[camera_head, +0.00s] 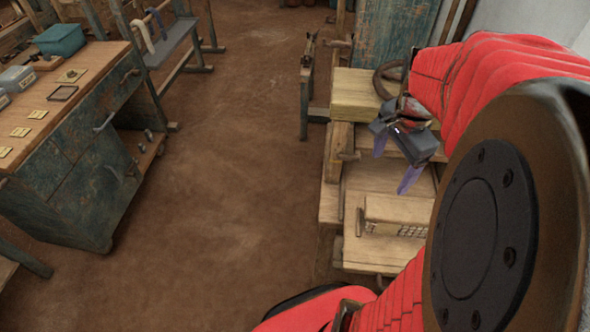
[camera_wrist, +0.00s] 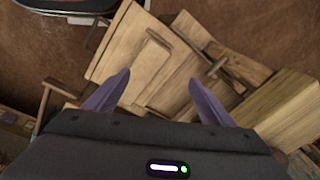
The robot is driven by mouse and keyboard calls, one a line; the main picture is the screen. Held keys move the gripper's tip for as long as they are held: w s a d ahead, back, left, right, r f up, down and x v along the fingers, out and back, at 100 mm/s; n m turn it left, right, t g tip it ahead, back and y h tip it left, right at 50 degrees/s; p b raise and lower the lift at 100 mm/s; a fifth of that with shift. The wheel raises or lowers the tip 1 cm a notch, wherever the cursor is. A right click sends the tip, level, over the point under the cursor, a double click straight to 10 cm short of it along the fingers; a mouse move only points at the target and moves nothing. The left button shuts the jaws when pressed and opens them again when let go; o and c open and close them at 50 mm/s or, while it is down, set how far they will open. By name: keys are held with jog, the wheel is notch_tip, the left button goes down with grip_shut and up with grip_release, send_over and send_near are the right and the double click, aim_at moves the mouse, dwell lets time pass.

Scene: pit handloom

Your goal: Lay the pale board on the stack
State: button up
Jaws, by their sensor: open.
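My gripper (camera_head: 396,160) is open and empty, pointing down above the wooden pieces at the right of the head view. In the wrist view its two purple fingers stand apart above pale flat boards (camera_wrist: 125,38). Several pale pieces overlap there, and I cannot tell for sure which is the pale board. A thick pale block of wood (camera_head: 352,97), perhaps the stack, lies just beyond and left of the gripper; it seems to show at the right of the wrist view (camera_wrist: 285,108). Nearer, a pale piece with a raised edge (camera_head: 398,208) lies below the gripper. My arm hides the right side.
A worn blue-green workbench (camera_head: 70,140) with small trays and cards stands at the left. A dark ring (camera_head: 385,78) lies behind the thick block. A wooden frame stand (camera_head: 306,85) stands left of it. The brown floor (camera_head: 225,180) between is clear.

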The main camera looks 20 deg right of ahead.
jog(key=a+r+n+t, duration=0.2)
jog(key=a+r+n, duration=0.1)
jog(key=a+n, duration=0.6)
jog(key=s+a+r+n+t, duration=0.1)
jog(key=a+r+n+t, duration=0.1)
jog(key=a+n, duration=0.7)
jog(key=shift+a+r+t+y, duration=0.35)
jog(key=shift+a+r, duration=0.5)
jog(key=shift+a, duration=1.8)
jog(key=shift+s, duration=0.1)
jog(key=shift+c, duration=0.4)
